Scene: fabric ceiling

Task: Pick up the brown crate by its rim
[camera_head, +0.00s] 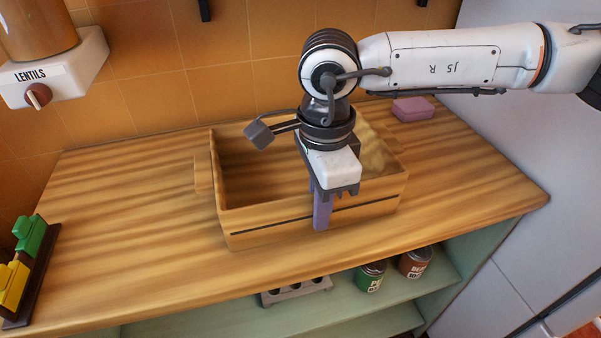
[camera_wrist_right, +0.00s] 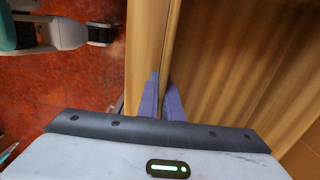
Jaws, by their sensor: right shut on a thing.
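The brown crate (camera_head: 270,232) is a wood-grained open box on the wooden counter, with a dark line along its front wall. My right gripper (camera_head: 321,208) comes down from above at the crate's front wall, with one purple finger visible outside it. In the right wrist view, the two purple fingers (camera_wrist_right: 163,98) sit on either side of the crate's wall (camera_wrist_right: 172,40), shut on the rim. The crate looks level; I cannot tell whether it is clear of the counter. My left gripper is not in view.
A pink block (camera_head: 413,108) lies on the counter (camera_head: 120,215) behind the crate to the right. A lentils dispenser (camera_head: 55,70) hangs at upper left. Green and yellow pieces (camera_head: 25,255) stand at the left edge. Cans (camera_head: 414,262) sit on the shelf below. The counter left of the crate is clear.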

